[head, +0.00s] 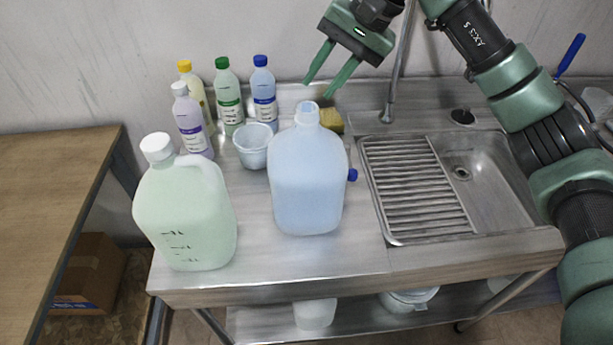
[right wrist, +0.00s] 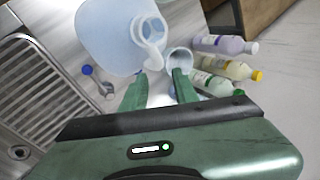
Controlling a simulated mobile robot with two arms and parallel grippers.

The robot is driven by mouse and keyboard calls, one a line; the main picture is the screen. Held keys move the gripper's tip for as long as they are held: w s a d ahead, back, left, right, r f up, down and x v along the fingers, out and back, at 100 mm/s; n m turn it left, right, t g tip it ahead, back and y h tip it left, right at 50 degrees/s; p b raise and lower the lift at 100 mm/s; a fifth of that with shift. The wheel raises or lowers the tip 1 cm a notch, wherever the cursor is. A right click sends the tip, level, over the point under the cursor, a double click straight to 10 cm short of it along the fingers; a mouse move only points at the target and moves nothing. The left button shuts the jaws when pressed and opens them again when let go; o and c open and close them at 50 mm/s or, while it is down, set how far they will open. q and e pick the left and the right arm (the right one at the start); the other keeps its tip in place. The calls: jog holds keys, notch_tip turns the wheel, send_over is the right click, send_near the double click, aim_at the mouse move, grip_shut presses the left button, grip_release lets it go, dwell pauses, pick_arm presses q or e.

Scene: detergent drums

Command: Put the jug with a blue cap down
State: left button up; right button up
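A light-blue translucent jug (head: 308,180) stands upright on the steel counter (head: 290,262), its mouth open and uncapped. A small blue cap (head: 352,174) shows right beside it. In the right wrist view the jug (right wrist: 112,35) is at the top, with the blue cap (right wrist: 87,69) to its lower left. My right gripper (head: 318,88) is open and empty, above and behind the jug's neck, apart from it. Its two fingers also show in the right wrist view (right wrist: 160,88). My left gripper is not in view.
A pale green jug with a white cap (head: 185,215) stands at the counter's left. Several small bottles (head: 229,100), a white cup (head: 253,146) and a yellow sponge (head: 331,121) are at the back. A sink with a ribbed drainer (head: 415,190) is right.

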aim_at(310, 102)
jog(key=p+x, duration=0.1)
jog(key=x, duration=0.3)
jog(key=shift+s+f+p, duration=0.2)
jog(key=shift+f+p, duration=0.15)
jog(key=shift+a+f, duration=0.25)
jog(key=shift+f, duration=0.05)
grip_shut()
dwell(0.8)
